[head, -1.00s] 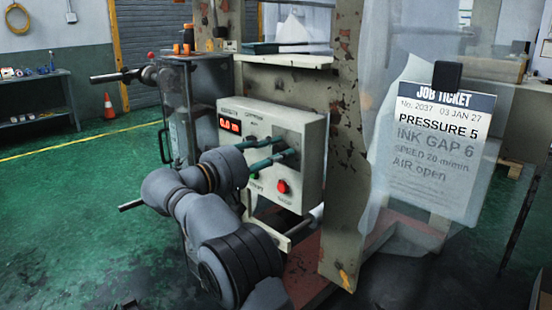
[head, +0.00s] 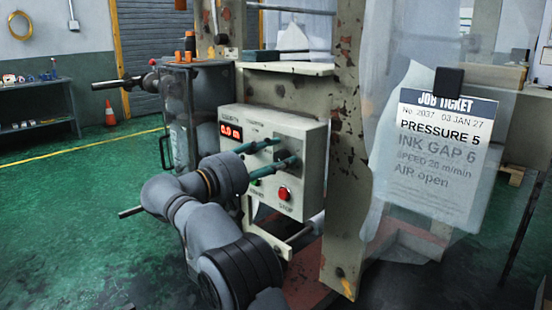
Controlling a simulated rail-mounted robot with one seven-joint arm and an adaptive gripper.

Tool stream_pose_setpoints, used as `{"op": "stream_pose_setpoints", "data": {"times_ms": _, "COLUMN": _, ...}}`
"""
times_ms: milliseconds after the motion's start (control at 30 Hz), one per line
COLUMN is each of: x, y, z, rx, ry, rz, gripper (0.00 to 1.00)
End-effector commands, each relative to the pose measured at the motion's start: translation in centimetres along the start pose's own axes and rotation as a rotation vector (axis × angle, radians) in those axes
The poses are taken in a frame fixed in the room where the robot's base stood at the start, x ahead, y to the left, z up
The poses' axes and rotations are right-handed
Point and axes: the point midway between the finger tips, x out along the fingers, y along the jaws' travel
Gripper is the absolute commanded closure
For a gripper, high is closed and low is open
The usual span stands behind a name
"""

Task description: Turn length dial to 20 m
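The pale control box (head: 310,175) stands in the middle of the head view, on the machine frame. Its red lit display (head: 231,131) at upper left appears to read 0.0 m. My gripper (head: 286,150) reaches the box front from the left, its two teal fingers apart. A dark knob (head: 283,156), probably the length dial, shows at the fingertips, partly hidden by them. I cannot tell whether the fingers touch it. The dial's marks and setting are too small to read. A red stop button (head: 284,193) sits below, and a green button (head: 256,182) is partly hidden by my gripper.
A rust-spotted upright (head: 346,150) stands just right of the box. A job ticket (head: 441,150) hangs on clear film farther right. A shelf plate (head: 285,68) juts out above the box. Green floor (head: 75,215) is open at left.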

Motion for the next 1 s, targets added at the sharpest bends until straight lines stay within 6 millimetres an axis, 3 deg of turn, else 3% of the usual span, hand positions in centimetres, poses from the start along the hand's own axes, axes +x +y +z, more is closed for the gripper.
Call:
{"op": "stream_pose_setpoints", "data": {"times_ms": 367, "x": -0.5, "y": -0.1, "z": 0.1, "rx": -0.001, "ry": -0.002, "rz": -0.001, "gripper": 0.52}}
{"op": "stream_pose_setpoints", "data": {"times_ms": 467, "x": -1.8, "y": -0.1, "z": 0.0, "rx": 0.000, "ry": -0.001, "rz": -0.002, "gripper": 0.52}}
{"op": "stream_pose_setpoints", "data": {"times_ms": 800, "x": -8.8, "y": -0.1, "z": 0.0, "rx": 0.000, "ry": -0.001, "rz": -0.001, "gripper": 0.52}}
{"op": "stream_pose_setpoints", "data": {"times_ms": 1000, "x": -11.3, "y": 0.0, "z": 0.0, "rx": -0.001, "ry": -0.002, "rz": 0.000, "gripper": 0.52}}
